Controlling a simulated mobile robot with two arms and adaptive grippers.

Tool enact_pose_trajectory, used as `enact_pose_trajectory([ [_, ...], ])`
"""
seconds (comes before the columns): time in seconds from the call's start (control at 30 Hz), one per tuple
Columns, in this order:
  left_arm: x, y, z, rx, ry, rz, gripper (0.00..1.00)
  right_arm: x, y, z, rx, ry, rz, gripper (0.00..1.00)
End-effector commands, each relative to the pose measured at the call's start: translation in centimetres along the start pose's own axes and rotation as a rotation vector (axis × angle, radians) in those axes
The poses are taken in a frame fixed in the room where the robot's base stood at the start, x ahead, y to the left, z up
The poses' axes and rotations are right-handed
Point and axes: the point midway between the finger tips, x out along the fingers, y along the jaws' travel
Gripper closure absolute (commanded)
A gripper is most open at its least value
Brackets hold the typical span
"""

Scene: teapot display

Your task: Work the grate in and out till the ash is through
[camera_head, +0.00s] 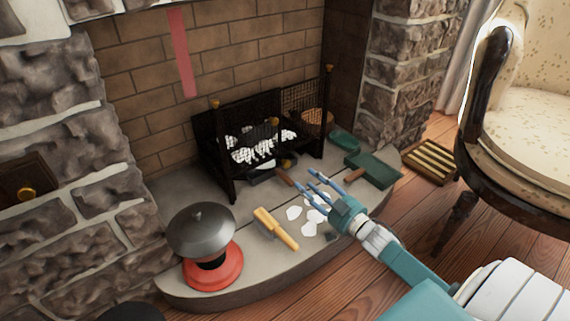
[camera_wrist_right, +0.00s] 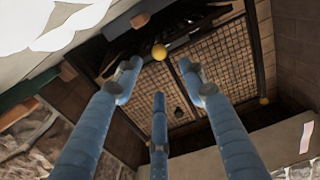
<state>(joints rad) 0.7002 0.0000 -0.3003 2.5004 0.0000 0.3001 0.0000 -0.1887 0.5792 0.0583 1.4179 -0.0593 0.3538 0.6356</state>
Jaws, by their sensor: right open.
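The black fire basket (camera_head: 226,160) stands on the hearth against the brick back, with white ash (camera_head: 262,146) heaped in it. My left gripper is not in view.
White patches (camera_head: 309,229) lie on the hearth below my right gripper. A yellow-handled brush (camera_head: 275,229) and a red pot with a grey domed lid (camera_head: 201,230) are to the left. A green dustpan (camera_head: 373,169) lies right. An armchair (camera_head: 525,110) stands far right.

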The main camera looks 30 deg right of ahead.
Motion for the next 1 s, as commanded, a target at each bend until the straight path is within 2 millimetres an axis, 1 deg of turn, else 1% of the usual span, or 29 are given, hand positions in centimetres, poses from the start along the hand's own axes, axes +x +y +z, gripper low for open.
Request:
enact_pose_trajectory([
  [0.17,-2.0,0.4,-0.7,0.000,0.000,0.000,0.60,2.5,0.0,0.4,-0.003,0.004,-0.001,0.59],
  [0.3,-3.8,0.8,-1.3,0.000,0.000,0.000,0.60,5.3,0.0,0.4,-0.003,0.007,-0.001,0.59],
  [0.4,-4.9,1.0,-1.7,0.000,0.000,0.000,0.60,7.2,0.0,0.5,-0.003,0.005,-0.001,0.59],
  [0.53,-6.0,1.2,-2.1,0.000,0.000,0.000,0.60,9.0,0.0,0.3,-0.003,0.003,-0.001,0.59],
  [0.7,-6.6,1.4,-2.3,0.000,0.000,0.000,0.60,10.3,0.0,0.1,-0.002,0.001,0.000,0.59],
  [1.0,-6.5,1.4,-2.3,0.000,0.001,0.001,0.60,10.5,0.0,0.0,-0.001,0.000,0.000,0.59],
])
